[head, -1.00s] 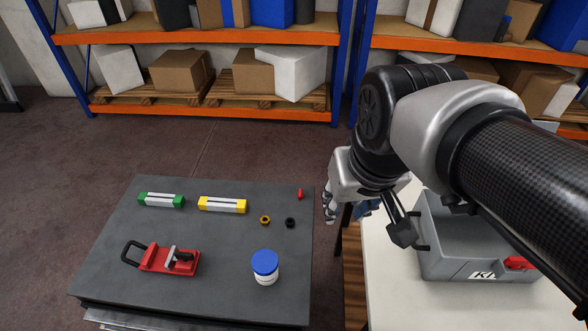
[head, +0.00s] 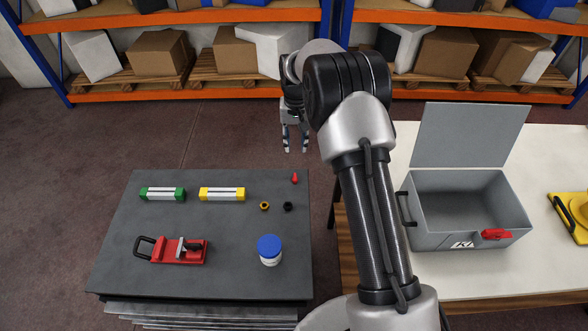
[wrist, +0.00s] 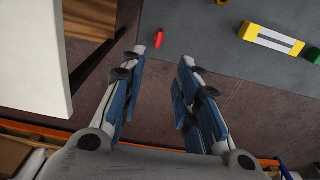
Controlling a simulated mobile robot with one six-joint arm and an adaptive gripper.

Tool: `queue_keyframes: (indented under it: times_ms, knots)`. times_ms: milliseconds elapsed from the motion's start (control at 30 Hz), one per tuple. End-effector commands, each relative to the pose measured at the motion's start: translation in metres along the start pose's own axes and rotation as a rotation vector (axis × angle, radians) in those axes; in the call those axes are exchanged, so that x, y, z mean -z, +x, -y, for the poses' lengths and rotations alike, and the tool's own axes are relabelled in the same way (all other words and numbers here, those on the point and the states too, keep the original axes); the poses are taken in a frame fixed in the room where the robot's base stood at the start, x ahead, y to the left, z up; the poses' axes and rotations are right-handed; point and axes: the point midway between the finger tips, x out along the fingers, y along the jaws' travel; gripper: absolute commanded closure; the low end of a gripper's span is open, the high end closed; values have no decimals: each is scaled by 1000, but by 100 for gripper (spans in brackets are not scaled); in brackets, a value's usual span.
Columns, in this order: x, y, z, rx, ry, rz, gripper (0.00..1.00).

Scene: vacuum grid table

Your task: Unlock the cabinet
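No closed cabinet shows in view. A grey case (head: 440,240) with its lid (head: 470,136) raised stands on the white table at right, with a red latch (head: 496,234) on its front. My gripper (head: 296,148) is open and empty, fingers pointing down, beyond the far right corner of the dark table. In the wrist view the two blue-padded fingers (wrist: 163,58) are spread apart with bare floor between them. A small red piece (head: 295,178) lies near that corner; it also shows in the wrist view (wrist: 158,39), just beyond the fingertips.
The dark table (head: 215,225) holds a green block (head: 162,194), a yellow block (head: 222,194), two small nuts (head: 264,206), a red clamp (head: 180,250) and a blue-lidded jar (head: 270,250). A yellow item (head: 575,213) lies on the white table (head: 545,265). Shelves stand behind.

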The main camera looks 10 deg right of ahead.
Motion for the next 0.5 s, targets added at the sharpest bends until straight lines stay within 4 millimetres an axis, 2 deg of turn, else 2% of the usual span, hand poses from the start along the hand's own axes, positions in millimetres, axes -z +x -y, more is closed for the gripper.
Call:
queue_keyframes:
  times_ms: [267,500]
  knots:
    - [3,32,1,-3,5,14,70]
    - [2,82,0,-3,5,15,70]
